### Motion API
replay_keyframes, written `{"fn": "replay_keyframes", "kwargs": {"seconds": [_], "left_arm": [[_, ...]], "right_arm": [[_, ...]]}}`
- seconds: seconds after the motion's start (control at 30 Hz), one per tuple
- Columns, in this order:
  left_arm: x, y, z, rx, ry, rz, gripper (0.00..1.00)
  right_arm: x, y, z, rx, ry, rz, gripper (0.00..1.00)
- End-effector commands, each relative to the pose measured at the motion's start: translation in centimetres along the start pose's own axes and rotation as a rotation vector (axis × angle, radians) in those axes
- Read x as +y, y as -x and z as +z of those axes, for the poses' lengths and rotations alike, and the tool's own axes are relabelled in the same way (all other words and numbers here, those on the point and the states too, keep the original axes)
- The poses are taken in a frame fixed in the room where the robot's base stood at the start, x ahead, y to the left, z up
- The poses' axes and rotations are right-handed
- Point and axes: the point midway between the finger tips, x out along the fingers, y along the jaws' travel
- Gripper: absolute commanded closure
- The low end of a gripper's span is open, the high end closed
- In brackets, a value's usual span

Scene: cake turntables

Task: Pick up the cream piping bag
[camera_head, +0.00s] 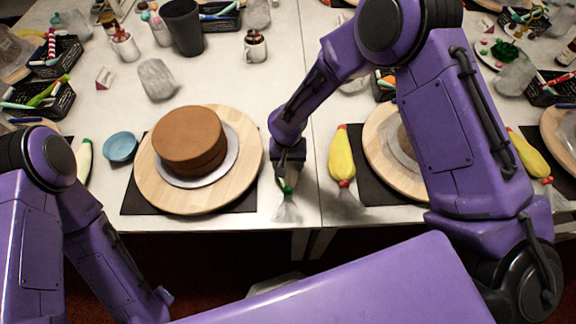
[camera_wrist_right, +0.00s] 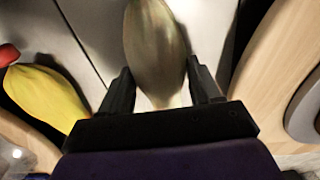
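My right gripper (camera_head: 288,172) points down over the table, to the right of the cake. In the right wrist view its two fingers (camera_wrist_right: 162,88) are apart, on either side of a pale cream-olive piping bag (camera_wrist_right: 155,45). The bag lies between or just beyond the fingers; firm contact cannot be told. In the head view the gripper hides most of this bag, and a green collar and clear, crumpled end (camera_head: 287,208) show below it, near the table's front edge. My left arm is at the lower left; its gripper is out of view.
A brown cake (camera_head: 190,137) stands on a wooden turntable (camera_head: 153,190) at left. A yellow piping bag (camera_head: 341,158) with a red tip lies right of the gripper, beside another turntable (camera_head: 377,135). A blue bowl (camera_head: 120,146) and a crumpled clear thing (camera_head: 156,79) are at left.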

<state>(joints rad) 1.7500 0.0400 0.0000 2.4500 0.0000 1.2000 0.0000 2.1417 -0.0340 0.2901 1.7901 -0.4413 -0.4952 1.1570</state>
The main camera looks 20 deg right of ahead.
Motion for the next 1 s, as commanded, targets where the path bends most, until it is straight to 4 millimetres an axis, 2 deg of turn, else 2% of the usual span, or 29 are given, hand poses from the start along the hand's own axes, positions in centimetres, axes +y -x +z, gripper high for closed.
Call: {"fn": "replay_keyframes", "kwargs": {"seconds": [0.37,0.47,0.6,0.67,0.8,1.0], "left_arm": [[0.0,0.0,0.0,0.000,0.000,0.000,0.57],[0.0,-0.1,0.0,0.000,0.000,0.000,0.57],[0.0,-0.3,0.1,0.000,0.000,0.000,0.57],[0.1,-0.7,0.3,0.000,0.000,0.000,0.57],[0.1,-1.1,0.5,0.000,0.000,0.000,0.57],[0.2,-1.9,0.8,0.000,0.000,0.000,0.57]], "right_arm": [[0.0,0.2,-0.1,0.001,0.000,0.000,0.49],[0.0,1.0,-0.1,0.002,-0.001,0.000,0.49],[-0.2,3.6,0.0,0.005,0.001,-0.003,0.49],[-1.1,4.9,1.1,0.006,0.004,-0.001,0.49],[-3.2,8.9,3.6,0.007,0.004,0.000,0.49],[-6.9,11.4,7.9,0.005,0.003,0.001,0.49]]}}
